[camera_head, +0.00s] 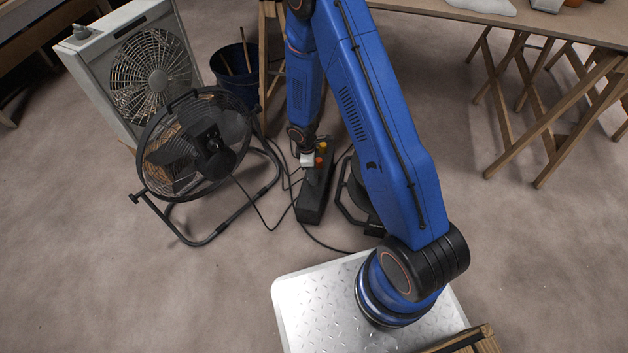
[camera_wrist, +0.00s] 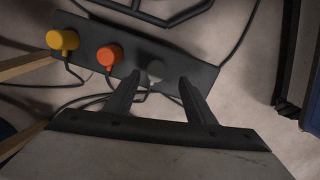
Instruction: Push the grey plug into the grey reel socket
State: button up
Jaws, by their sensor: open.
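A grey plug (camera_wrist: 155,72) stands on a long dark power strip (camera_wrist: 204,75), in line with an orange plug (camera_wrist: 110,55) and a yellow plug (camera_wrist: 63,41). I cannot tell whether it is fully seated. My gripper (camera_wrist: 160,78) is open, its two dark fingers on either side of the grey plug; contact is not clear. In the head view the strip (camera_head: 314,195) lies on the floor below my gripper (camera_head: 308,165), and the grey plug is not made out. A dark cable reel (camera_head: 358,200) stands just right of the strip, partly hidden by my arm. Its socket is not visible.
A black floor fan (camera_head: 205,145) and a white box fan (camera_head: 150,75) stand left of the strip. A blue bucket (camera_head: 236,75) is behind. Cables lie loose on the floor around the strip. A trestle table (camera_head: 540,30) is at upper right.

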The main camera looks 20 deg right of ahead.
dwell(0.3)
jog(key=shift+w+d+f, duration=0.1)
jog(key=shift+d+f, duration=0.05)
jog(key=shift+f, duration=0.7)
jog(key=shift+w+d+f, duration=0.1)
jog(key=shift+f, duration=0.8)
jog(key=shift+w+d+f, duration=0.1)
jog(key=shift+d+f, duration=0.05)
jog(key=shift+f, duration=0.7)
jog(key=c, duration=1.1)
